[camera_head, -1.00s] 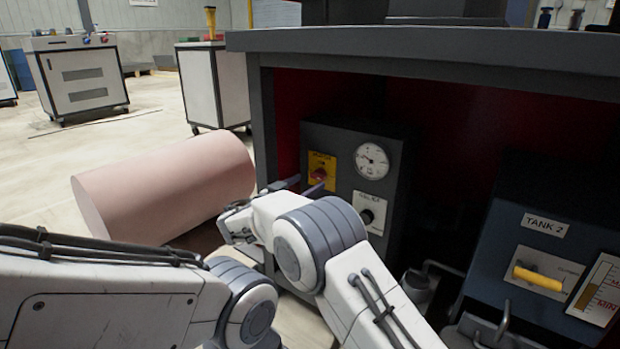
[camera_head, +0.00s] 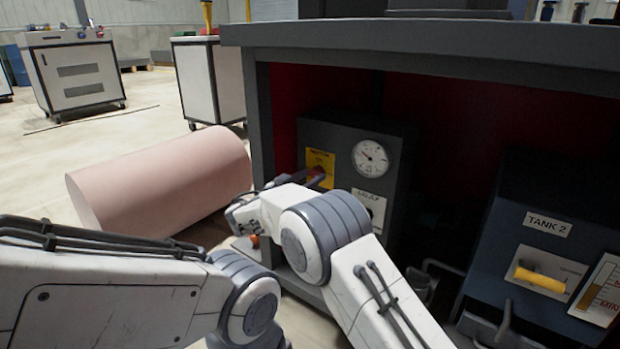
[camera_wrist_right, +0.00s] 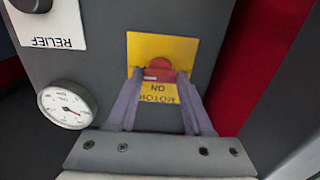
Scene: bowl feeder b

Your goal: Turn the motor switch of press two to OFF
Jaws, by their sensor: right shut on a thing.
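The motor switch is a red knob on a yellow plate (camera_head: 320,160) on the dark control box (camera_head: 335,136) under the bench. In the right wrist view the picture is upside down. There the red knob (camera_wrist_right: 160,69) sits on the yellow plate (camera_wrist_right: 185,45), with "ON" and "MOTOR" readable. My right gripper (camera_wrist_right: 160,80) is shut on the knob, one finger at each side. In the head view my right gripper (camera_head: 312,177) reaches the plate and largely hides the knob. Its exact turn angle is hard to tell.
A round gauge (camera_head: 370,158) and a relief knob plate (camera_head: 369,207) sit beside the switch. The bench top (camera_head: 420,50) overhangs the box. A blue "TANK 2" box (camera_head: 525,250) with a yellow handle (camera_head: 539,279) stands right. A pink cylinder (camera_head: 165,180) lies left on open floor.

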